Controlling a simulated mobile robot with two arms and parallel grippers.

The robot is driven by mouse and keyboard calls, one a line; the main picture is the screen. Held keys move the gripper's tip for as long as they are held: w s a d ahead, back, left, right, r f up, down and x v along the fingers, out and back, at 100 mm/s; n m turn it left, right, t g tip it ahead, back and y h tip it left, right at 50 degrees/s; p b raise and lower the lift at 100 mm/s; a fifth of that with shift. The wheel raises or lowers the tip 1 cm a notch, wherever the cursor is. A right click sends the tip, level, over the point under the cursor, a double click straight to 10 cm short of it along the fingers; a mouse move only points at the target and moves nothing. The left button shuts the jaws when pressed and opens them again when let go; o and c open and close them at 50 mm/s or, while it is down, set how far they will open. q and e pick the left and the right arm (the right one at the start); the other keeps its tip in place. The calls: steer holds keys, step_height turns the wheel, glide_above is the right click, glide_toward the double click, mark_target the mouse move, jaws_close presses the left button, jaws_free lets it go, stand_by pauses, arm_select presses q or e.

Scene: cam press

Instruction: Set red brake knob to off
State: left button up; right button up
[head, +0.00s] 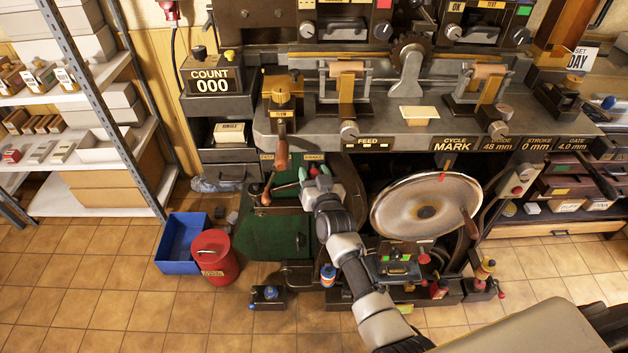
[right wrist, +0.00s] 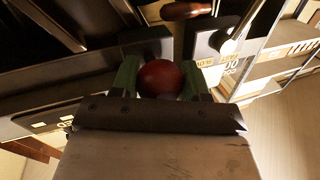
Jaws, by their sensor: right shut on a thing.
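The red brake knob (right wrist: 160,79) is a round, dark red ball in the right wrist view. My right gripper (right wrist: 161,82) is shut on it, with one green finger on each side of the ball. In the head view my right gripper (head: 314,174) is at the front of the press, just below the bench edge, by the top of the green panel. There only a small bit of red (head: 314,171) shows between the fingers. The knob's stem and its setting cannot be made out. My left gripper is not in view.
A lever with a wooden handle (head: 282,152) hangs just left of my right gripper. A large metal wheel (head: 425,205) stands to the right of my arm. A blue bin (head: 176,262) and a red can (head: 215,257) stand on the floor at left.

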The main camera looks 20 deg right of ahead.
steer(key=o, duration=1)
steer(key=shift+w+r, duration=0.1)
steer(key=shift+r, duration=0.1)
steer(key=shift+o, duration=1.4)
steer(key=shift+w+f, duration=0.1)
steer(key=shift+f, duration=0.05)
steer(key=s, duration=1.1)
steer(key=shift+b, duration=0.4)
steer(key=shift+f, duration=0.1)
